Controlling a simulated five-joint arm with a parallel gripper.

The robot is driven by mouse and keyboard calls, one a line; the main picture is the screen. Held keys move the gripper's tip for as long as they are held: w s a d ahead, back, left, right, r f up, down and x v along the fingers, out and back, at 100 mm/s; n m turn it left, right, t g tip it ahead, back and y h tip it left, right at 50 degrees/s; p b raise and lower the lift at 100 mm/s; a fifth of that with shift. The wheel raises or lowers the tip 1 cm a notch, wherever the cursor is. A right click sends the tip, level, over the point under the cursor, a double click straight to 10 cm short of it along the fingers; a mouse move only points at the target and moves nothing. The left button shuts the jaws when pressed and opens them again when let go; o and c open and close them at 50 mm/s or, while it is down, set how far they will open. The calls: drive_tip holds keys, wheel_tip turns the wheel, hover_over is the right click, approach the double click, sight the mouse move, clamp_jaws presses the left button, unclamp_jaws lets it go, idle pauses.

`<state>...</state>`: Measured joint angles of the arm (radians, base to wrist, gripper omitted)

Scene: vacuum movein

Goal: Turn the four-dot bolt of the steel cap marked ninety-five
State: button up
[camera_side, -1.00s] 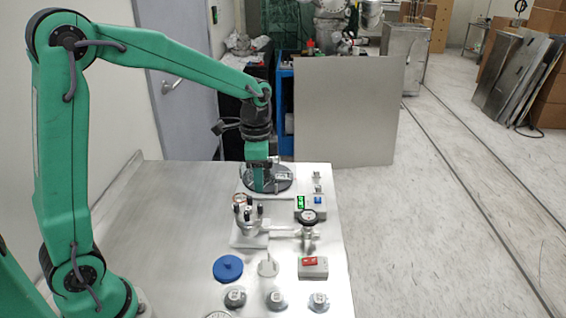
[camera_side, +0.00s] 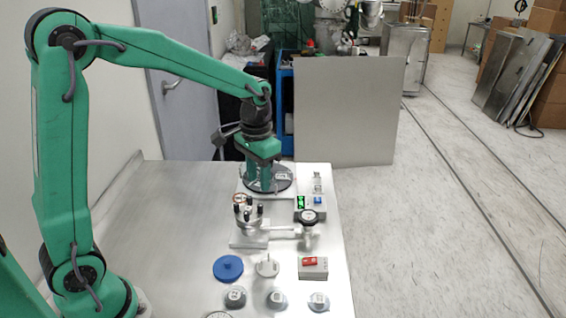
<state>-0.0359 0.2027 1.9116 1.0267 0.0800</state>
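My gripper (camera_side: 262,182) points down at the dark round disc (camera_side: 287,184) at the far end of the table. Its fingertips are at or just above the disc, and I cannot tell whether they are open or shut. The disc carries small light parts that the gripper partly hides. A steel fitting with several dark-topped posts (camera_side: 248,219) stands nearer the camera. Small steel caps stand at the front: a left one (camera_side: 235,296), a middle one (camera_side: 275,299) and a right one (camera_side: 318,301). Their markings, and any bolt dots, are too small to read.
A blue round lid (camera_side: 228,268) and a small steel piece (camera_side: 267,266) lie in front of the fitting. A dark-faced gauge (camera_side: 308,216), a green display box (camera_side: 302,204) and a box with a red switch (camera_side: 313,267) stand along the right. The table's left part is clear.

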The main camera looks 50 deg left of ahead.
sight(260, 204)
drive_tip(key=shift+n, duration=0.4)
idle(0.3)
drive_tip(key=m, duration=1.1)
drive_tip(key=shift+r, duration=0.1)
drive_tip(key=shift+f, duration=0.2)
drive_tip(key=shift+f, duration=3.75)
